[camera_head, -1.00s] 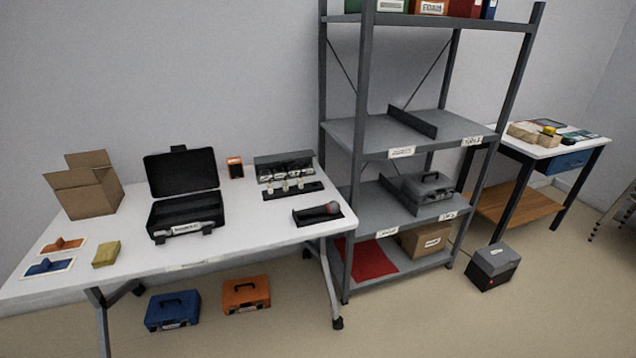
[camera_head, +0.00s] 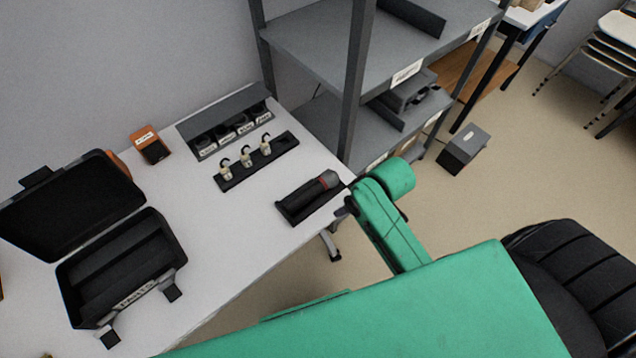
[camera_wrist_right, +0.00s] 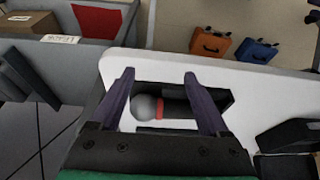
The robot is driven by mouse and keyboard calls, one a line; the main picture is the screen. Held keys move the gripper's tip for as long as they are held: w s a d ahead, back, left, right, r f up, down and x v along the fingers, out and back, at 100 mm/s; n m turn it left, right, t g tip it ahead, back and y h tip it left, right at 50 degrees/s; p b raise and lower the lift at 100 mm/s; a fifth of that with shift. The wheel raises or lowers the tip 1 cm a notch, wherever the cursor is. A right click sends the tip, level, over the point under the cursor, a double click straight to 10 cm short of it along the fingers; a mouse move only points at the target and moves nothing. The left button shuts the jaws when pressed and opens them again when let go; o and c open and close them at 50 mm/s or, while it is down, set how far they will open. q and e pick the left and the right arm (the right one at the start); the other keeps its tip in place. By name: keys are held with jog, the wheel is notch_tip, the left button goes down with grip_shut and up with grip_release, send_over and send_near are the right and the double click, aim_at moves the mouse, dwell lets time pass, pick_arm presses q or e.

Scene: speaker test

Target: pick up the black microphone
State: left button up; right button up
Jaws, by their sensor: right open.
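The black microphone (camera_head: 308,194) lies in a dark holder (camera_head: 290,213) near the right end of the white table. It has a grey head and a red band, with its head pointing to the right. In the right wrist view the microphone (camera_wrist_right: 175,104) shows between the two fingers of my right gripper (camera_wrist_right: 160,73), which is open and empty. I cannot tell how far the fingers are above it. In the head view my green right arm comes to the table's right edge, and the gripper (camera_head: 349,198) is beside the microphone's head. My left gripper is out of view.
An open black case (camera_head: 120,265) stands on the left. A strip with several small light pieces (camera_head: 245,158), a grey labelled rack (camera_head: 228,125) and an orange box (camera_head: 151,146) are behind the holder. A grey shelf unit (camera_head: 355,60) stands close on the right.

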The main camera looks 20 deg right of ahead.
aim_at(318, 184)
jog(key=w+a+r+n, duration=0.2)
jog(key=a+r, duration=0.1)
jog(key=w+a+r+n+y, duration=0.1)
jog(key=n, duration=0.1)
jog(key=shift+a+r, duration=0.15)
jog(key=shift+a, duration=0.25)
jog(key=w+a+r+n, duration=0.2)
jog(key=n, duration=0.1)
jog(key=w+a+r+n+g, duration=0.1)
jog(key=shift+a+n+y, duration=0.25)
jog(key=shift+n+y, duration=0.05)
jog(key=w+d+r+n+g+h, duration=0.2)
jog(key=d+r+n+h, duration=0.15)
jog(key=r+n, duration=0.4)
jog(key=shift+n, duration=0.85)
jog(key=f, duration=0.5)
jog(key=f+p, duration=0.1)
jog(key=f, duration=0.4)
jog(key=a+f, duration=0.1)
jog(key=f, duration=0.4)
jog(key=shift+f+p, duration=0.2)
jog(key=shift+p, duration=0.1)
jog(key=c, duration=1.2)
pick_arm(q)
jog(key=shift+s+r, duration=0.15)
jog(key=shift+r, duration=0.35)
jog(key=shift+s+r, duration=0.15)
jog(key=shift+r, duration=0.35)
pick_arm(e)
grip_shut()
